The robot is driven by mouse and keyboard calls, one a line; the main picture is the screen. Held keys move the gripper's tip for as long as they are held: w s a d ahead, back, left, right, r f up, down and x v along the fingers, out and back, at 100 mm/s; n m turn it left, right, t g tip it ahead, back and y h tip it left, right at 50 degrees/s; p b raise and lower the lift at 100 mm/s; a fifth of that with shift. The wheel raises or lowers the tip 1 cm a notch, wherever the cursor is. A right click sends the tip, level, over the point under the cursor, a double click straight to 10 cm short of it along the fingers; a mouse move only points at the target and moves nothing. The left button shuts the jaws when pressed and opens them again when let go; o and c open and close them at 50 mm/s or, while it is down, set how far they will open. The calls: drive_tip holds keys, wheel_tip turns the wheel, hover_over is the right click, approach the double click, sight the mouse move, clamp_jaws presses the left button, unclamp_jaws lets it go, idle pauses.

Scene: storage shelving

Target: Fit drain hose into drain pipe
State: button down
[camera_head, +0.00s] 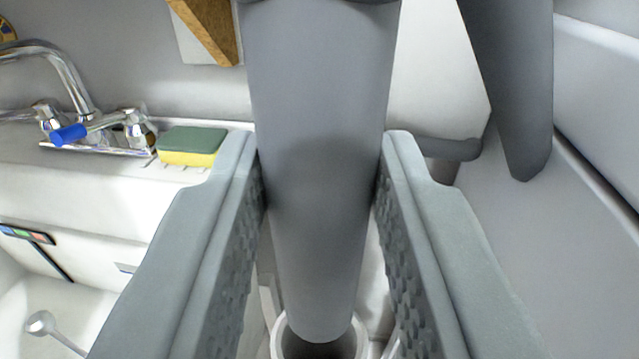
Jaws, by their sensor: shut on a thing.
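A thick grey drain hose (318,150) runs down the middle of the view. My gripper (320,195) is shut on it, with one textured finger against each side. The hose's lower end is at the mouth of the drain pipe (283,345), a pale round opening at the bottom edge of the view. The hose end overlaps the far part of the rim, and a dark gap shows on the near side. I cannot tell whether the end is inside the pipe or just above it. The rest of the pipe is hidden below the frame.
A white sink (60,220) with a chrome tap (75,80) lies at left, with a green and yellow sponge (192,146) on its edge. A spoon-like metal item (45,325) is in the basin. A dark grey hanging part (520,90) and a grey horizontal pipe (450,149) are at right.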

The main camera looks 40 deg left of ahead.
drive_tip(key=shift+f, duration=0.9)
drive_tip(key=shift+f, duration=4.3)
idle(0.9)
drive_tip(key=c, duration=1)
unclamp_jaws()
drive_tip(key=shift+c, duration=0.2)
drive_tip(key=v, duration=1.7)
drive_tip(key=shift+s, duration=0.2)
drive_tip(key=shift+d, duration=0.1)
